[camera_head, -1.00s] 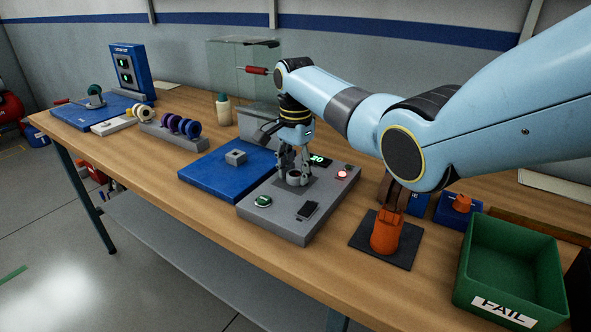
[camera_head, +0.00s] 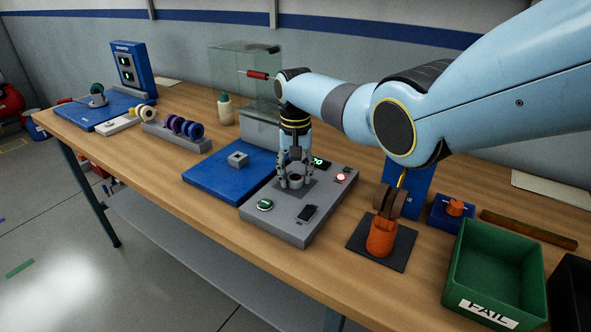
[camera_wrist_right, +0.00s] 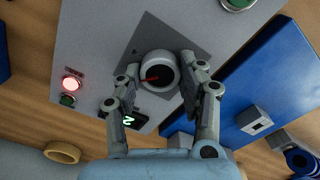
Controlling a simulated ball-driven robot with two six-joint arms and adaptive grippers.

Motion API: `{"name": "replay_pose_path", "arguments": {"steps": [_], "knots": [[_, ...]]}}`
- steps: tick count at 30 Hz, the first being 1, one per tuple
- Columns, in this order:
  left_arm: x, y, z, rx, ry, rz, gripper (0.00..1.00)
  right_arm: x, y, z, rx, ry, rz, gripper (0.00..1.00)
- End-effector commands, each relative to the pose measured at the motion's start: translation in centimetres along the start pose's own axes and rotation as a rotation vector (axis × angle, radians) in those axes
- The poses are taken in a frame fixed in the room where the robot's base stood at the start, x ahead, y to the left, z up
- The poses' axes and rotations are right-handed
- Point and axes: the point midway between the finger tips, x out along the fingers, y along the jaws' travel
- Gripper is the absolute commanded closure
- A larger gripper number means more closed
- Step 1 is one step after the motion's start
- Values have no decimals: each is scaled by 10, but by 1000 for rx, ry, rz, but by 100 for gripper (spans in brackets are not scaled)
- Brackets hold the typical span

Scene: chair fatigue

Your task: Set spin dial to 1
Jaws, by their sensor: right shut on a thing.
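The spin dial (camera_head: 296,180) is a round grey knob with a dark top on the grey control box (camera_head: 282,226). In the right wrist view the dial (camera_wrist_right: 157,66) shows a red pointer line, pointing left in that picture. My right gripper (camera_head: 295,184) comes down over the dial and is shut on it, one finger on each side. The fingers also show around the dial in the right wrist view (camera_wrist_right: 160,80). A green-digit display (camera_head: 319,162) on the box is partly hidden by the gripper. My left gripper is not in view.
The box also bears a lit red light (camera_head: 341,177), a green button (camera_head: 265,205) and a black switch (camera_head: 308,213). A blue plate (camera_head: 215,180) lies left of it. An orange part (camera_head: 381,238) and a green FAIL bin (camera_head: 497,270) stand to the right.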

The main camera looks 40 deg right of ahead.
Motion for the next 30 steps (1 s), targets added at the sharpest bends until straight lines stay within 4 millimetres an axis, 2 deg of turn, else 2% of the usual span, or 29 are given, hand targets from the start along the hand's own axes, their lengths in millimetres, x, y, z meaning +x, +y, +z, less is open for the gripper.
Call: {"name": "replay_pose_path", "arguments": {"steps": [30], "knots": [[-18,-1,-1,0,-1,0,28,-2,-2,-1,-965,5,1,93]]}}
